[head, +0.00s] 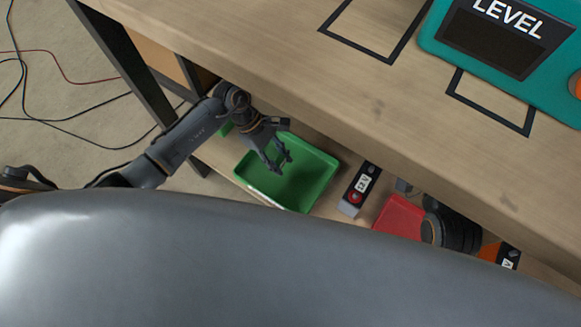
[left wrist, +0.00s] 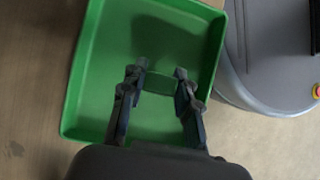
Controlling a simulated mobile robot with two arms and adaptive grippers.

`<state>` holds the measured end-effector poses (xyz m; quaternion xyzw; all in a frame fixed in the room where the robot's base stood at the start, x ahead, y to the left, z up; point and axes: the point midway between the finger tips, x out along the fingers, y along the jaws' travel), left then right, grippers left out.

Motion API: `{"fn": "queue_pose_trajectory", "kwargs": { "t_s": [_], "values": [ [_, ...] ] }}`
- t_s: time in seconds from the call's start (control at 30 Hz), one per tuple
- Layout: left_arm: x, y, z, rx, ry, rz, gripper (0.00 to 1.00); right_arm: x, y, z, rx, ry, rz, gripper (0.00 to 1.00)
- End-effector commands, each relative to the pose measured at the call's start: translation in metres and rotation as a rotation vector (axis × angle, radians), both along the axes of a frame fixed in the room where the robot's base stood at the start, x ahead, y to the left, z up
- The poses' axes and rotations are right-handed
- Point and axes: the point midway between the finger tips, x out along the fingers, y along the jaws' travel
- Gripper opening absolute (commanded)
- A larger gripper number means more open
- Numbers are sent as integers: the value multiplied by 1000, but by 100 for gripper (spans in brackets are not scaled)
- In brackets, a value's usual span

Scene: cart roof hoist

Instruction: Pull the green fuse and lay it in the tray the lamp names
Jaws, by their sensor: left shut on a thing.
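My left gripper (head: 279,163) is low over the green tray (head: 316,192) on the shelf under the bench top. The left wrist view also shows the green tray (left wrist: 85,100) below the fingers. The left gripper (left wrist: 160,76) is shut on a green piece (left wrist: 159,83), which matches the green fuse. It blends with the tray's colour, and I cannot tell if it touches the tray floor. A red tray (head: 396,217) lies to the right on the shelf. I cannot make out a lit lamp.
A black 12V box (head: 362,184) with a red round spot stands between the trays. Another labelled box (head: 508,255) is beside an orange thing (head: 489,251). A teal LEVEL unit (head: 440,45) sits on the bench top (head: 290,60), whose edge overhangs the shelf. Cables (head: 60,110) lie on the floor.

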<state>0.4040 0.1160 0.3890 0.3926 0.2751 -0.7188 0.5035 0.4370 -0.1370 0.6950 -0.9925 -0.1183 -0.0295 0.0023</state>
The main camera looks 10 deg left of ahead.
Motion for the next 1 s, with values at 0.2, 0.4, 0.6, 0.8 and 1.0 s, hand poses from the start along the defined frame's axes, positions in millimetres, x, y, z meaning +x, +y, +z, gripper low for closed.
{"fn": "queue_pose_trajectory", "kwargs": {
  "t_s": [0.2, 0.4, 0.6, 0.8, 1.0],
  "values": [
    [0, 0, 0, 0, 0, 0, 33, 0, 0, 0, 0, -1, 0, 40],
    [0, 0, 0, 0, 0, 0, 58, 0, 0, 0, 0, -1, 0, 40],
    [0, 0, 0, 0, 0, 0, 58, 0, 0, 0, 0, 2, 0, 40],
    [5, 9, 14, 1, -5, 1, 58, 0, 0, -1, -1, 3, 0, 40],
    [12, 31, 49, 4, -5, 1, 58, 0, 0, -1, -1, 3, 0, 40]
  ]
}}
